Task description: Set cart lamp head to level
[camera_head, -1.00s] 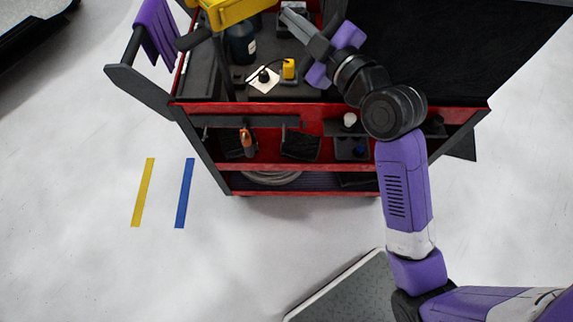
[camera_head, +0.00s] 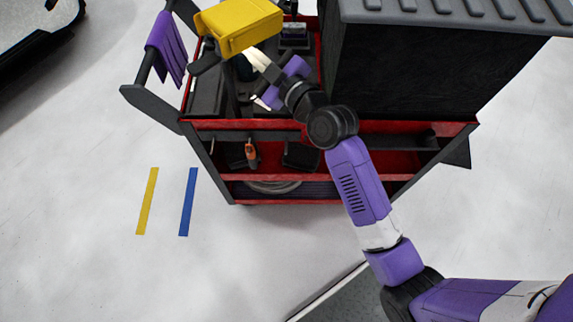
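The yellow lamp head (camera_head: 238,25) is above the left part of the cart at the top of the view. It looks tilted, with its lower edge rising to the right. A dark post (camera_head: 230,88) stands below it. My gripper (camera_head: 258,60) is at the lamp head's lower right edge, its pale fingers reaching up to it. I cannot tell whether they touch it or only overlap it in the picture. The gap between the fingers is not clear.
The red and black cart (camera_head: 330,178) holds tools on its shelves. A large black box with a ribbed top (camera_head: 410,85) stands on its right side, close to my arm. A purple cloth (camera_head: 166,47) hangs on the left handle. The floor at left is clear, with yellow and blue strips.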

